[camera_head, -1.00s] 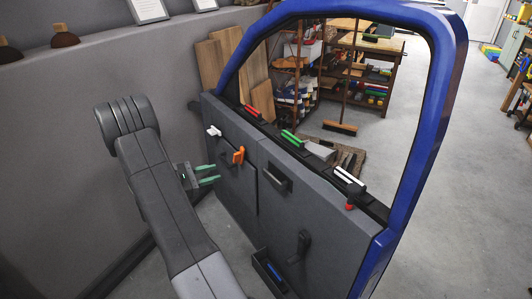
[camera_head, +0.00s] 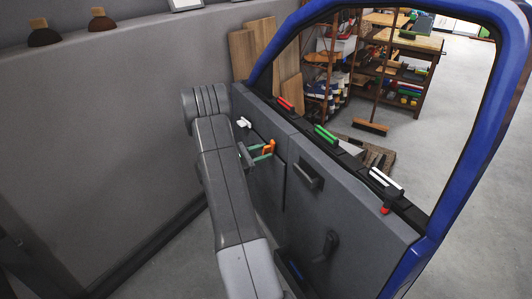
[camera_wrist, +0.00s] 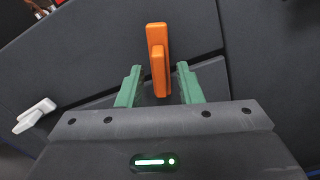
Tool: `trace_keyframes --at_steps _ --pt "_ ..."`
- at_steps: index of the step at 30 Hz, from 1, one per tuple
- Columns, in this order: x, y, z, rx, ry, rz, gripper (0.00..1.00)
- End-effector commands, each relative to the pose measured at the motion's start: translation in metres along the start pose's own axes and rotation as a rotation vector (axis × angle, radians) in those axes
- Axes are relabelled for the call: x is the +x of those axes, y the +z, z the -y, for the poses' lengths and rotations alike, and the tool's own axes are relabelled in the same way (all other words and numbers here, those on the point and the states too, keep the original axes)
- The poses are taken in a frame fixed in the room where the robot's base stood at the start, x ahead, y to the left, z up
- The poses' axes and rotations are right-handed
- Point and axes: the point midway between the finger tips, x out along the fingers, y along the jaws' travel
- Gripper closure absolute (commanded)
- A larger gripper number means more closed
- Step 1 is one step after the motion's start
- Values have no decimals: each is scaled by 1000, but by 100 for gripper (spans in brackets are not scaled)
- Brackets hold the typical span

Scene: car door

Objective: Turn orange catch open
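The orange catch (camera_head: 268,147) is mounted on the grey inner panel of the car door (camera_head: 345,200). In the wrist view the orange catch (camera_wrist: 158,60) stands upright, straight ahead between the green fingertips. My gripper (camera_head: 262,152) is open, with its two green fingers spread. In the wrist view my gripper (camera_wrist: 158,82) has one finger on each side of the catch's lower part, with a gap on both sides. I cannot tell how far the fingertips reach along the catch's depth.
A white catch (camera_head: 243,122) sits left of the orange one; it also shows in the wrist view (camera_wrist: 34,115). A dark pull handle (camera_head: 307,176) and a lower black handle (camera_head: 330,244) stick out from the panel. A grey wall (camera_head: 110,120) rises behind my arm.

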Motion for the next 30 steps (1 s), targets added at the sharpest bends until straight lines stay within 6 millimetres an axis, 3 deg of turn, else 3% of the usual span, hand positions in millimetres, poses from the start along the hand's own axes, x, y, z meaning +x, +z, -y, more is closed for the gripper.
trace_keyframes --at_steps 6,14,19,30 --pt "15 0 0 -1 -1 1 67" --pt "16 0 0 -1 0 0 67" --pt "16 0 0 -1 -1 0 99" --pt "16 -3 1 42 -1 0 100"
